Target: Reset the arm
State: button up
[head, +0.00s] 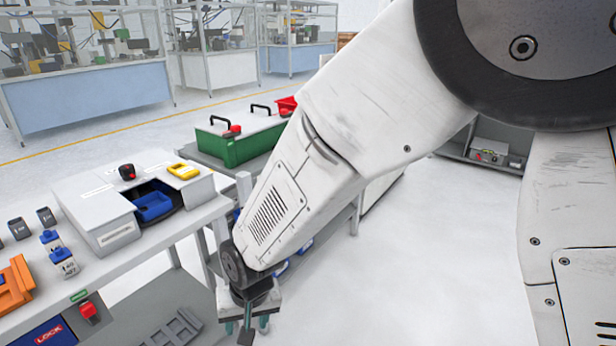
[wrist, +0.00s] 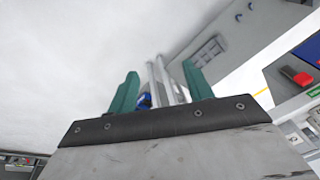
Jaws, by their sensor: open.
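My white arm (head: 290,190) reaches down across the middle of the head view. My gripper (head: 243,328) hangs at its end, near the bottom of the head view, beside the right edge of the workbench. In the wrist view, the two green fingers of my gripper (wrist: 157,92) stand apart with nothing held between them. Behind the fingers are pale posts and a small blue thing, too small to make out.
A green crate (head: 238,146) stands behind my arm. White floor (head: 420,260) at right is clear.

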jog(key=s+d+r+g+h, duration=0.1)
jog(key=d+r, duration=0.5)
jog(key=d, duration=0.4)
jog(key=s+d+r+g+h, duration=0.1)
jog(key=s+d+r, duration=0.1)
jog(key=d+r, duration=0.6)
jog(key=s+d+r+m, duration=0.1)
jog(key=s+d+r, duration=0.2)
jog(key=d, duration=0.4)
jog(key=s+d+r+m+t, duration=0.1)
jog(key=s+d+r+m, duration=0.1)
jog(key=d, duration=0.6)
jog(key=s+d+r+m+t, duration=0.1)
jog(key=s+d+r, duration=0.3)
jog(key=s+d, duration=0.2)
jog(key=shift+d+r, duration=0.15)
jog(key=shift+d, duration=0.65)
